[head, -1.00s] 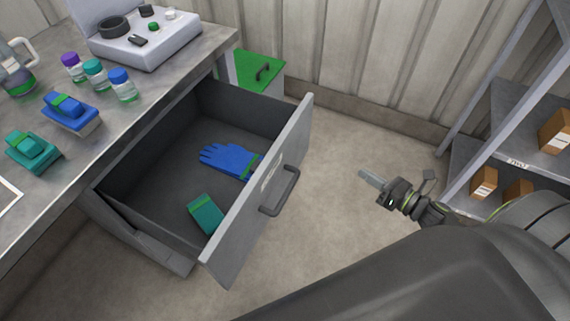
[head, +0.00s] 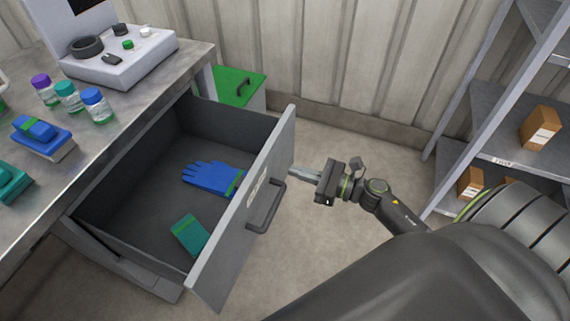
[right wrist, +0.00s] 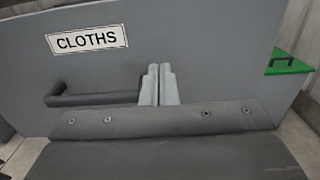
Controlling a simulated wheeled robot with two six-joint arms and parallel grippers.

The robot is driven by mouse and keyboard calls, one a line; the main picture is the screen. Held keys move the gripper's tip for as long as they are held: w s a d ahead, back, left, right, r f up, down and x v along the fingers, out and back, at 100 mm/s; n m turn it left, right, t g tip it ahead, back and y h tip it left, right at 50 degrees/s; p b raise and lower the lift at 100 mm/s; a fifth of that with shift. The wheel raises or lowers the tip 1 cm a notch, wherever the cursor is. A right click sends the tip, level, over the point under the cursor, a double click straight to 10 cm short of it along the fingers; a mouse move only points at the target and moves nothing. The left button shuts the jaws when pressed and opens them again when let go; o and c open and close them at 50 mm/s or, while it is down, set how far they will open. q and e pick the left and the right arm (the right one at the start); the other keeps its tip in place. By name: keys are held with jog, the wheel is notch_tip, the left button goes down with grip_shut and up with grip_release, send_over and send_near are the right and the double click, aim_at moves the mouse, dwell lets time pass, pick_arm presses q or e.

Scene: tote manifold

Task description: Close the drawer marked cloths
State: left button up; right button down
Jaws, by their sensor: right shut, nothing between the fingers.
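The grey drawer (head: 240,215) under the workbench is pulled well out. Its front bears a label reading CLOTHS (right wrist: 87,40) in the right wrist view, with a dark bar handle (head: 266,207) below the label. A blue glove (head: 208,176) and a teal cloth-like item (head: 190,234) lie inside. My right gripper (head: 296,174) is shut and empty. Its fingertips are close in front of the drawer front, near the far end of the handle; I cannot tell if they touch. The fingers (right wrist: 158,84) cover the handle's right end in the wrist view. My left gripper is out of view.
The workbench (head: 120,140) holds bottles (head: 96,105), a grey device (head: 120,62) and blue and teal items. A green-topped cabinet (head: 236,86) stands behind the drawer. Shelving (head: 500,140) with brown boxes stands at right. Floor before the drawer is clear apart from my arm.

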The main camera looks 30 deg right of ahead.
aim_at(274, 164)
jog(key=x, duration=0.3)
jog(key=shift+w+a+p, duration=0.2)
jog(key=shift+p, duration=0.15)
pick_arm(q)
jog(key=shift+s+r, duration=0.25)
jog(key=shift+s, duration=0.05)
pick_arm(e)
jog(key=shift+w+a, duration=0.2)
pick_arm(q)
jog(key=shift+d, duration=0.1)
pick_arm(e)
jog(key=shift+w+a, duration=0.25)
jog(key=shift+w, duration=0.1)
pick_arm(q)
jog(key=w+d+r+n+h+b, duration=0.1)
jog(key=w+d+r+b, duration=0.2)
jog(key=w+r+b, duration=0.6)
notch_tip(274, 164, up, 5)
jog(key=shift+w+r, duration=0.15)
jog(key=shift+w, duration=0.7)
pick_arm(e)
jog(key=x, duration=3.1)
jog(key=shift+r, duration=0.3)
